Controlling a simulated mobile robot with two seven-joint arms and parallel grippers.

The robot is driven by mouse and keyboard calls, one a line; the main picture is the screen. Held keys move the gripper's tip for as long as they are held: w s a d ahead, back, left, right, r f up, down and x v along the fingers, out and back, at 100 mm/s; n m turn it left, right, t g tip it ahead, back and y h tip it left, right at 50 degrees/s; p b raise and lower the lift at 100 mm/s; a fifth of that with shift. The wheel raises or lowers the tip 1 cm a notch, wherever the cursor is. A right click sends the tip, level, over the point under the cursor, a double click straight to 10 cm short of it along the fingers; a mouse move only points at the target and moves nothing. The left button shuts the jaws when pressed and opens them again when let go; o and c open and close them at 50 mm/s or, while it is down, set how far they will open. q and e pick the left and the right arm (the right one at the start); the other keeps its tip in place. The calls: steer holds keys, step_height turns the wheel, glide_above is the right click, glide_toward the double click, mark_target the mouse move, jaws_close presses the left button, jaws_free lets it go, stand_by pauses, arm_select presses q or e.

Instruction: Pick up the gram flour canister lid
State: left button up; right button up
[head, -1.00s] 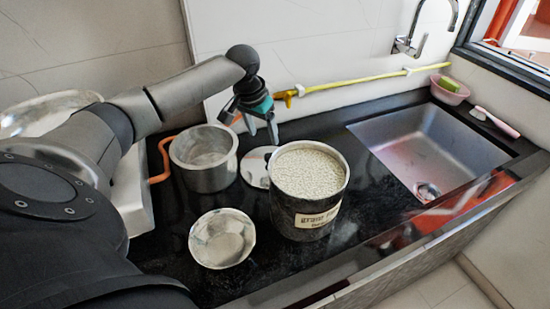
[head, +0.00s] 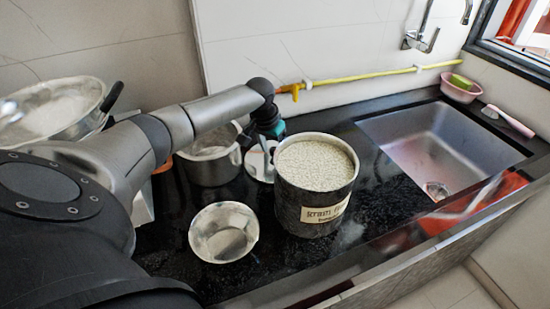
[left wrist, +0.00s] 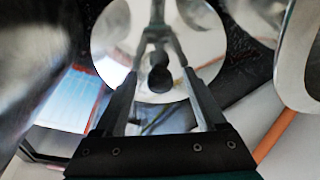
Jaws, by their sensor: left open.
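The lid (head: 262,168) is a round, shiny metal disc lying on the black counter, just behind and left of the dark canister (head: 314,208), which is full of pale grains. In the left wrist view the lid (left wrist: 112,50) mirrors the gripper, and a small black knob (left wrist: 159,78) shows at its middle. My left gripper (head: 268,143) is low over the lid in the head view and partly hides it. In the left wrist view my left gripper (left wrist: 162,76) is open and empty, its fingers on either side of the knob. I cannot tell whether they touch the lid.
A steel pot (head: 212,165) stands close to the left of the lid. A metal bowl (head: 223,232) is in front. A pan (head: 60,105) is at the far left, and the sink (head: 440,145) is at the right. A yellow hose (head: 365,77) runs along the back wall.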

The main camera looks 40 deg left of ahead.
arm_select(q)
jaws_close()
stand_by(0.5)
steer(key=shift+r, duration=0.1)
